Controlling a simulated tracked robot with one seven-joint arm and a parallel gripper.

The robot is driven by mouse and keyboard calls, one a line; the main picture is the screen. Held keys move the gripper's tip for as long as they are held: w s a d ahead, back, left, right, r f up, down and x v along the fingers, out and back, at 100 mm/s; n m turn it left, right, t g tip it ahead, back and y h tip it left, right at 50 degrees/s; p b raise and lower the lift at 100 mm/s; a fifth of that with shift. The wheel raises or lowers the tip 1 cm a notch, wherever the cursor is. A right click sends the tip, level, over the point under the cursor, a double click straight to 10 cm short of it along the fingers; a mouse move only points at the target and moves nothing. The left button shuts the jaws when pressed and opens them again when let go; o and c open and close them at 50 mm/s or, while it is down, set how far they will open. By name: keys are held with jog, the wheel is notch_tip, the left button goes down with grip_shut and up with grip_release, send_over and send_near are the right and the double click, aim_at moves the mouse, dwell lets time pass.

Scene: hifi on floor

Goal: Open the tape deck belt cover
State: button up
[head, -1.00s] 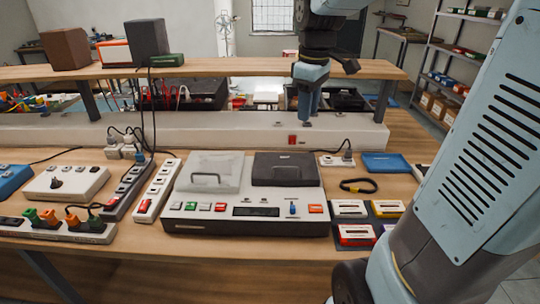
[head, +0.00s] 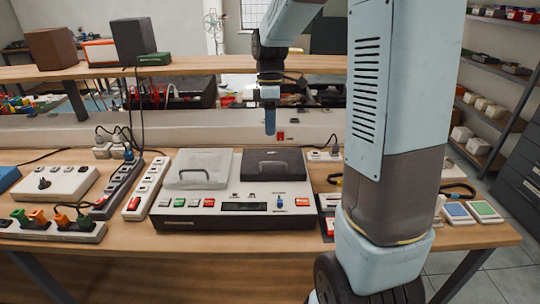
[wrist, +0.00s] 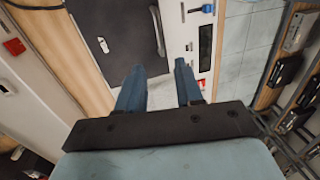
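The tape deck (head: 230,220) is a white and dark box in the middle of the workbench. On its top lie a light grey cover (head: 192,158) with a handle at left and a dark cover (head: 262,160) with a dark handle (head: 272,168) at right. Both look shut. No label tells me which is the belt cover. My gripper (head: 270,128) hangs above and behind the dark cover, apart from it. In the wrist view my gripper (wrist: 158,72) has its blue fingers spread, with nothing between them. The dark cover (wrist: 115,30) and its handle (wrist: 157,30) show beyond the fingertips.
Power strips (head: 148,190) and a white box (head: 60,184) with a dark knob stand left of the deck. A raised shelf (head: 200,66) runs behind. Coloured square cases (head: 484,210) lie at the far right.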

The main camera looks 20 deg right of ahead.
send_over(270, 170)
notch_tip(270, 170, down, 10)
jog(key=shift+r, duration=0.2)
grip_shut()
dwell(0.4)
dwell(1.1)
